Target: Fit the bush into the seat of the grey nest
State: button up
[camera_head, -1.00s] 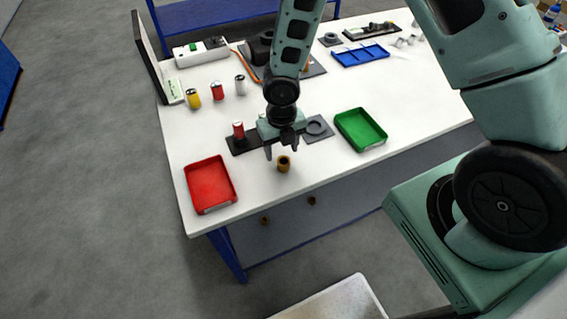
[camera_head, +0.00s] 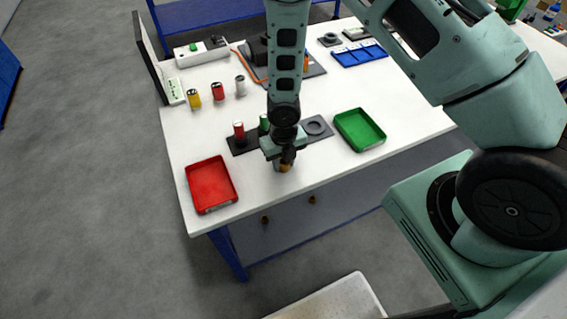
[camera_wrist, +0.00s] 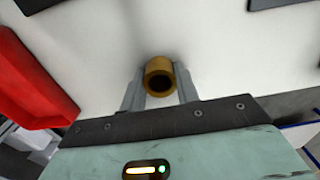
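The bush (camera_head: 285,168) is a short brass-coloured ring standing upright on the white table, near the front edge. In the wrist view the bush (camera_wrist: 160,77) shows its dark bore and sits between the fingertips. My gripper (camera_head: 284,164) is down at the bush, with a finger against each side and no clear gap; the fingers also show in the wrist view (camera_wrist: 160,88). The grey nest (camera_head: 316,126), a dark grey plate with a raised round seat, lies behind and right of my gripper. Its seat looks empty.
A red tray (camera_head: 211,184) is to the left and a green tray (camera_head: 359,130) to the right. A dark strip (camera_head: 241,149) with a red and a green cylinder lies just behind my gripper. Several small cylinders stand further back. The front table edge is close.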

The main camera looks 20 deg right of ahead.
notch_tip(320, 180, up, 10)
dwell(0.8)
